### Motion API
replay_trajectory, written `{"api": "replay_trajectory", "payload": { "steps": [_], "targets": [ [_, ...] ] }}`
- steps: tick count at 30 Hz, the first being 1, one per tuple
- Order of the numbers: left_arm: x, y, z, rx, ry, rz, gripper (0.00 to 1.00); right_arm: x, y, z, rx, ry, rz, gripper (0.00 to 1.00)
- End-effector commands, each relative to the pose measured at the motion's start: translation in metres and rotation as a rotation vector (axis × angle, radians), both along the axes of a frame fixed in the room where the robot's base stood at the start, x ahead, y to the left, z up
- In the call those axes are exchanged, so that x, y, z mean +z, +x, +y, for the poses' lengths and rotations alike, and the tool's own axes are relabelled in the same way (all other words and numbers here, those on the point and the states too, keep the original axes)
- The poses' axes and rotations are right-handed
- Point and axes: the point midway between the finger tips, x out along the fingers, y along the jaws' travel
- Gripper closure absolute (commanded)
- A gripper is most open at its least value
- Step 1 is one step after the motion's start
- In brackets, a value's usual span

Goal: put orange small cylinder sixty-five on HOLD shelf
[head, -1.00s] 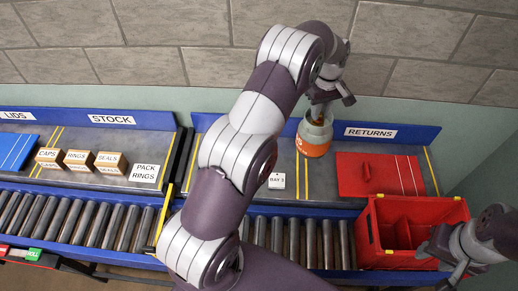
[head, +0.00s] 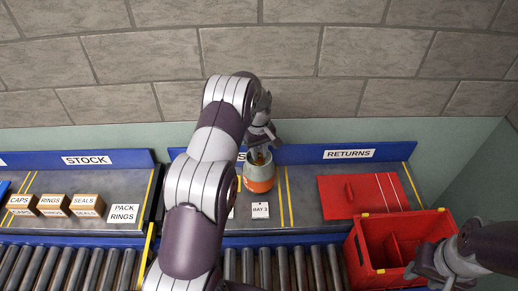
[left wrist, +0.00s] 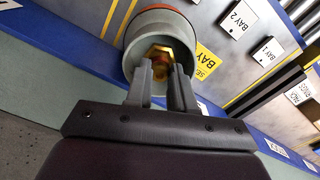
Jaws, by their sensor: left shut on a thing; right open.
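A small orange and grey cylinder (head: 260,180) with a brass valve on top is in my left gripper (head: 260,150). Its number is not readable. In the left wrist view the gripper fingers (left wrist: 163,85) are shut at the brass valve (left wrist: 160,55), inside the grey collar (left wrist: 137,55). In the head view the cylinder is upright over the shelf left of the double yellow lines; I cannot tell whether it touches the shelf. No HOLD sign is readable; my left arm covers part of a sign there. My right gripper (head: 430,268) is open and empty beside the red crate.
A red crate (head: 356,255) stands at the right on the roller conveyor (head: 290,265). A red panel (head: 335,190) lies under the RETURNS sign (head: 349,154). A white BAY tag (head: 261,210) stands before the cylinder. Several labelled blocks (head: 55,204) stand under the STOCK sign (head: 87,160).

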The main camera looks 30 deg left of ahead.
Motion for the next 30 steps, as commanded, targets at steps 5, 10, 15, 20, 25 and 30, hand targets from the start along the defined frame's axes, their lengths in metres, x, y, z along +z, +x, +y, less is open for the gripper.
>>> {"api": "replay_trajectory", "payload": {
  "steps": [5, 10, 15, 20, 25, 30],
  "targets": [
    [-0.005, 0.001, 0.0, 0.0, 0.001, -0.003, 1.0, 0.003, 0.0, 0.0, 0.0, 0.0, 0.0, 0.57],
    [-0.007, 0.001, 0.0, 0.0, 0.001, -0.003, 1.0, 0.001, 0.0, 0.0, 0.0, 0.0, 0.0, 0.57],
    [-0.009, 0.0, 0.0, 0.0, 0.0, -0.001, 0.52, 0.0, 0.0, 0.0, 0.0, 0.0, 0.0, 0.57],
    [-0.009, 0.0, 0.0, 0.0, 0.001, -0.001, 0.52, 0.0, 0.0, 0.0, 0.0, 0.0, 0.0, 0.57],
    [-0.003, 0.001, 0.0, 0.0, 0.001, -0.002, 0.52, 0.003, 0.0, 0.0, 0.0, 0.0, 0.0, 0.57],
    [0.027, 0.002, 0.001, 0.0, 0.002, -0.008, 0.52, -0.017, 0.0, 0.0, 0.0, 0.0, 0.0, 0.57]
  ]
}}
